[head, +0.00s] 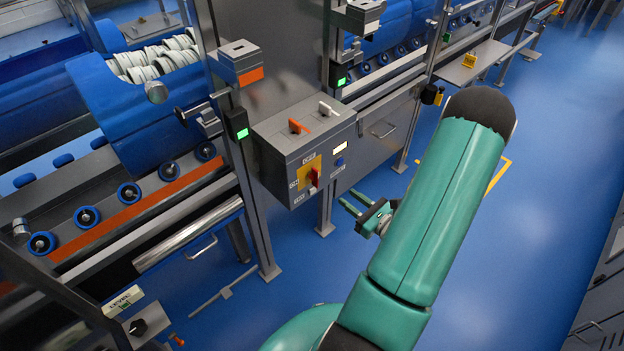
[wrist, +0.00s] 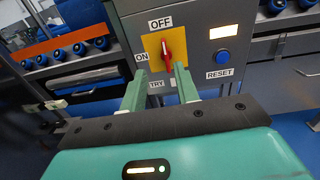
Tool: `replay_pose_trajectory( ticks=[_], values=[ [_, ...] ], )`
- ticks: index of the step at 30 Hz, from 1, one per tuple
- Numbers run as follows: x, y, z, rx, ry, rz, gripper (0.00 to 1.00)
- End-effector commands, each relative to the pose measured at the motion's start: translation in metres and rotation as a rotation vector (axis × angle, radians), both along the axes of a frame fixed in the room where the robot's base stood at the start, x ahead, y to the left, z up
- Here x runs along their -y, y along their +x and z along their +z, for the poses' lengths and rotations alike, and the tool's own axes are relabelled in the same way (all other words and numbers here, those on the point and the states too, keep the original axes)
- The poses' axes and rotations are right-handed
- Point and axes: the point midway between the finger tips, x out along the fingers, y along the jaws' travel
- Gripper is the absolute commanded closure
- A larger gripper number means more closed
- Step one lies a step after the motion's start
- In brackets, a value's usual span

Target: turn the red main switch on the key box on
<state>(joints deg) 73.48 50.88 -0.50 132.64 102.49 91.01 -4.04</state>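The grey key box (head: 270,157) hangs on a post near the middle of the head view. Its front has a yellow plate (head: 300,176) with the red main switch (head: 314,178). In the wrist view the red switch (wrist: 167,52) stands nearly upright, its upper end toward the OFF label (wrist: 161,23). The ON label (wrist: 141,57) is at the plate's left and a TRY label below. My gripper (head: 352,201) is in front of the box, to its lower right in the head view. Its two green fingers (wrist: 158,80) are apart and empty, below the switch in the wrist view.
A blue button (wrist: 223,57) marked RESET and a lit panel (wrist: 224,32) are right of the switch. Orange (head: 298,126) and white (head: 327,109) handles stick up from the box top. Roller conveyors (head: 130,205) run behind.

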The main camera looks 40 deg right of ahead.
Motion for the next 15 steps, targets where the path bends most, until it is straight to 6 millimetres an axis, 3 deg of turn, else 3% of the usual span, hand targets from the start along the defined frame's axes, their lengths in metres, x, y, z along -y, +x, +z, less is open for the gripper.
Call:
replay_pose_trajectory(
  ticks=[7, 15],
  values=[
    [0.009, 0.006, -0.005, 0.003, 0.012, -0.038, 0.69],
    [0.008, 0.054, -0.004, 0.003, 0.011, -0.038, 0.69]
  ],
)
